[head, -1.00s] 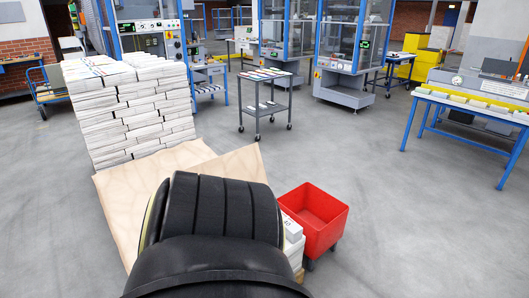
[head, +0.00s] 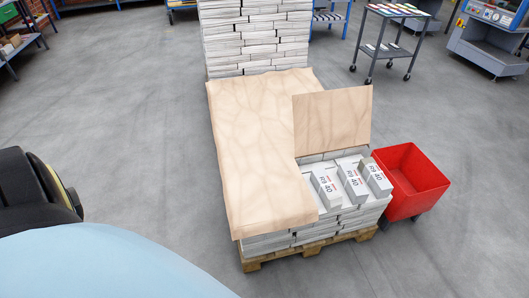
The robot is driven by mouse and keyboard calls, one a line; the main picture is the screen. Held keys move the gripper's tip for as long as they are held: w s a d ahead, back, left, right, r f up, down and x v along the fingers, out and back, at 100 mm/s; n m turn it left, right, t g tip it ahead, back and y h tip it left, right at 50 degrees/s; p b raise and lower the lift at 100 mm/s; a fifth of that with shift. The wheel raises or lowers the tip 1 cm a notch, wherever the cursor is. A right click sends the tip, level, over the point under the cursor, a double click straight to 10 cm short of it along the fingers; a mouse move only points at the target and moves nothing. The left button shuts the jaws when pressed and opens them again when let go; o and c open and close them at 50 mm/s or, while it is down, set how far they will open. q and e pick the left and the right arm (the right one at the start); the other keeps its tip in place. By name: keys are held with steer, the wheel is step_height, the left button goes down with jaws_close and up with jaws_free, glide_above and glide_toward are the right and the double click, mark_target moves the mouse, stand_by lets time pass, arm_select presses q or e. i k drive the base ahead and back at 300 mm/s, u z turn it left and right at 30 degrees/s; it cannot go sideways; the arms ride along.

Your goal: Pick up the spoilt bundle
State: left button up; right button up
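White newspaper bundles lie on a wooden pallet (head: 310,250) in the head view. Several bundles with printed wrappers, such as the middle one (head: 352,184), show at the right front, beside the red bin. Large tan sheets (head: 255,150) cover the left and back of the layer, and a smaller tan sheet (head: 333,118) stands tilted behind the labelled bundles. I cannot tell which bundle is spoilt. A black arm part of mine shows at the left edge, but neither gripper is in view.
A red bin (head: 412,182) on wheels stands against the pallet's right side. A tall bundle stack (head: 257,40) rises behind the sheets. A grey cart (head: 392,40) stands at the back right. The floor left of the pallet and at the front right is clear.

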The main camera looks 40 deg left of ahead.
mark_target(328, 193)
steer(key=u, duration=1.1)
steer(key=i, duration=1)
